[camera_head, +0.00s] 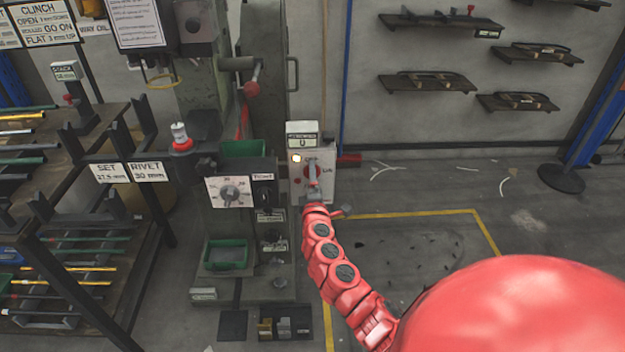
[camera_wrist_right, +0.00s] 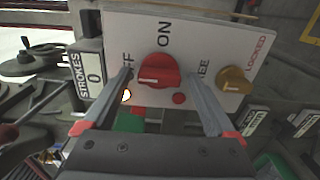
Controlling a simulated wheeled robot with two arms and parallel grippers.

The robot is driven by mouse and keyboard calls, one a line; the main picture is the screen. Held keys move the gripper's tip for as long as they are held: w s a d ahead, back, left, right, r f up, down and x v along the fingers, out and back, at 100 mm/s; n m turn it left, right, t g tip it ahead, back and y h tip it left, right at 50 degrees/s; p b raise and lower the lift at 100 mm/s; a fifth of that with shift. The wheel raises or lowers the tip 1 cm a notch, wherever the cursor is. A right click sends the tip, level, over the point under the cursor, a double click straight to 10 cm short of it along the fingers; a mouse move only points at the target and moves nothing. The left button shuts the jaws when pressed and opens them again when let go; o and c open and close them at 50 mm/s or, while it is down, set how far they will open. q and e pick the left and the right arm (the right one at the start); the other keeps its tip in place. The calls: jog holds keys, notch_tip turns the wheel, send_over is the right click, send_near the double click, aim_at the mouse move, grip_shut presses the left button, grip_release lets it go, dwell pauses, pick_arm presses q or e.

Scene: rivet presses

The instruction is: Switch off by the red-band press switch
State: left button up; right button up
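The switch panel (camera_head: 325,190) is a pale box to the right of the press (camera_head: 203,95) in the head view. Its lamp (camera_head: 296,158) glows, and it also glows in the right wrist view (camera_wrist_right: 126,95). There the panel (camera_wrist_right: 200,35) carries a red rotary switch (camera_wrist_right: 159,70) between the ON and OFF labels, with a white mark at its lower left. My right gripper (camera_wrist_right: 160,78) is open, one finger on each side of the red switch; contact cannot be told. In the head view my right gripper (camera_head: 312,178) covers part of the panel. My left gripper is not in view.
A brass knob (camera_wrist_right: 235,80) by FREE and LOCKED labels is close to the right finger. A STROKES counter (camera_wrist_right: 92,75) reads 0. A dial plate (camera_head: 230,192) and green bin (camera_head: 226,254) are left of the panel. A rod rack (camera_head: 75,190) stands at left; floor at right is open.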

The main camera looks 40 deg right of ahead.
jog(key=shift+s, duration=0.1)
jog(key=v, duration=1.7)
jog(key=shift+s, duration=0.15)
